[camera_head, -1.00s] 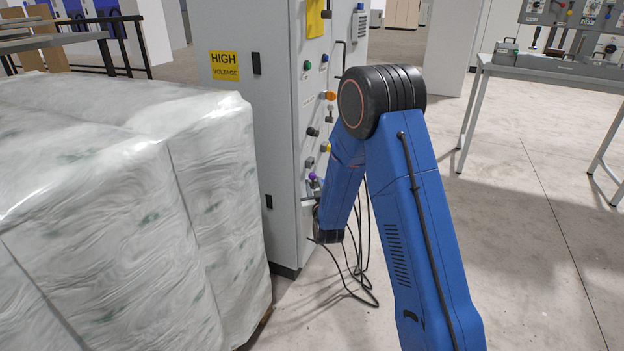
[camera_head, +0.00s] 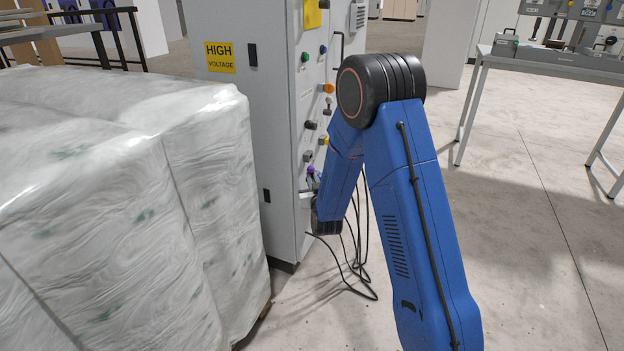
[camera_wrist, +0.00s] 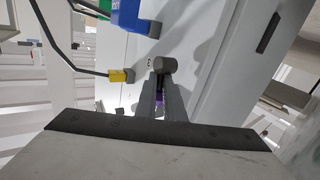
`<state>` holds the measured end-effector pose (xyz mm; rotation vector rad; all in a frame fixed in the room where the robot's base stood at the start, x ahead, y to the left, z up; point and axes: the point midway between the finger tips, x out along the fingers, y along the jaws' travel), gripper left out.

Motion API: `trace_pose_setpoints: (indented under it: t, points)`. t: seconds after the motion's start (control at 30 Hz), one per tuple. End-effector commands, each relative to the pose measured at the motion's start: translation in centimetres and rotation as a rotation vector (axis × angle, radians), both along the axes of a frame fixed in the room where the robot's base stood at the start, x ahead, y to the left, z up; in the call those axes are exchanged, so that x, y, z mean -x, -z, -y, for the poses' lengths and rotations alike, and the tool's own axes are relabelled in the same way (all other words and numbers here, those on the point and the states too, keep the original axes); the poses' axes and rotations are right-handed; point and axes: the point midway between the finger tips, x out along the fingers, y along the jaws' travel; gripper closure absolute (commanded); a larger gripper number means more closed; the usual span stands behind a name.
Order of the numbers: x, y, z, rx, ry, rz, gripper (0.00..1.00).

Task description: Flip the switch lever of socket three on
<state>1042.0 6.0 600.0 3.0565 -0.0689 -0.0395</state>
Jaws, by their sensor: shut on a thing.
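The grey switch cabinet (camera_head: 229,120) stands left of my arm in the head view, with coloured sockets and grey levers down its narrow panel. A purple socket part (camera_head: 311,172) is low on that panel, close to my gripper, which is mostly hidden behind my arm there. In the wrist view my gripper (camera_wrist: 162,82) has its two fingers at the panel, shut on the stubby dark grey switch lever (camera_wrist: 166,65). A bit of purple shows between and beside the fingers. A small mark on the panel beside the lever looks like a 3. The lever's base is hidden.
A yellow plug (camera_wrist: 117,75) with a black cable sits just left of the fingers, and a blue block (camera_wrist: 131,14) is above. Wrapped pallet goods (camera_head: 120,210) crowd the cabinet's left. Loose cables (camera_head: 355,270) hang to the floor. A grey workbench (camera_head: 560,66) stands at right; floor between is clear.

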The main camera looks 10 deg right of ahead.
Motion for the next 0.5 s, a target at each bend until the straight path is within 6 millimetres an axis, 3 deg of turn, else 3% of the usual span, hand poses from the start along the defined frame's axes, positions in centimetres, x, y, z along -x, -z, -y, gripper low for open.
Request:
trace_pose_setpoints:
  t: [0.1,0.5]
  points:
    - [-0.36,-0.94,0.07,-0.030,0.000,-0.027,1.00]
    - [-0.77,-1.24,0.27,-0.100,0.000,-0.117,1.00]
